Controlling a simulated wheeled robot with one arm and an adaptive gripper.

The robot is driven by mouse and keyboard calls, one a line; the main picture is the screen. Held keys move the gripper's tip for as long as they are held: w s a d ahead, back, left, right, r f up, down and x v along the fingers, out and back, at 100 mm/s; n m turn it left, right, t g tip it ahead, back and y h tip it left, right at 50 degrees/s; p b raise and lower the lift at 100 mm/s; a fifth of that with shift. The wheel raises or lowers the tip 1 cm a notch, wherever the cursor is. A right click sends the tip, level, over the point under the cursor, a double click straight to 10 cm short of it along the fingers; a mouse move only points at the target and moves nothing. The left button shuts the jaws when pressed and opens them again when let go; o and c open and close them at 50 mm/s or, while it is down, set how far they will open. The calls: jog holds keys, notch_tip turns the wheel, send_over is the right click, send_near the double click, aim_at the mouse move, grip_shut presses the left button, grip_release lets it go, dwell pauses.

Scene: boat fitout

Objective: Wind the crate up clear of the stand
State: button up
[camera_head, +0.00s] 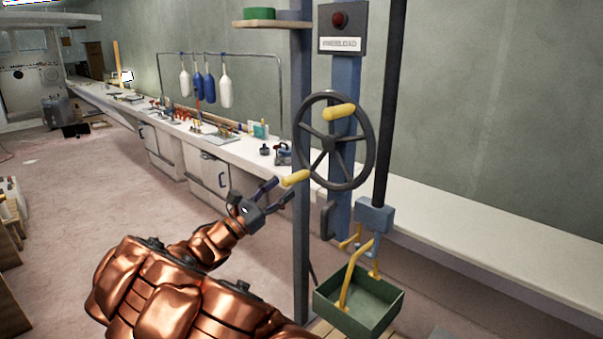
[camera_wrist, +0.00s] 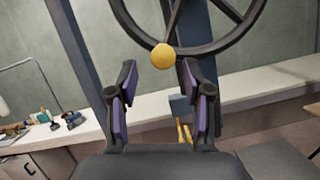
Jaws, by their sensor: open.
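A dark handwheel (camera_head: 329,144) stands upright on a blue post, with a yellow handle (camera_head: 339,111) near its top and another yellow handle (camera_head: 295,179) at its lower left. My gripper (camera_head: 277,192) is open and empty, just left of the lower handle. In the wrist view, a yellow handle end (camera_wrist: 163,57) shows between and beyond the open fingers (camera_wrist: 157,72), apparently not held. The green open crate (camera_head: 326,300) is at the bottom, below a blue block (camera_head: 375,215) with yellow hooks. The wooden slatted stand (camera_head: 322,331) shows under it; I cannot tell whether they touch.
A dark upright post (camera_head: 300,230) stands close to the right of my gripper. A control box with a red button (camera_head: 339,20) is above the wheel. A long white bench (camera_head: 480,215) runs along the wall behind.

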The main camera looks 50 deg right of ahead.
aim_at(300, 172)
jog(key=p+x, duration=0.2)
jog(key=x, duration=0.5)
jog(key=shift+d+r, duration=0.15)
jog(key=shift+d, duration=0.05)
jog(key=shift+s, duration=0.1)
grip_shut()
dwell(0.4)
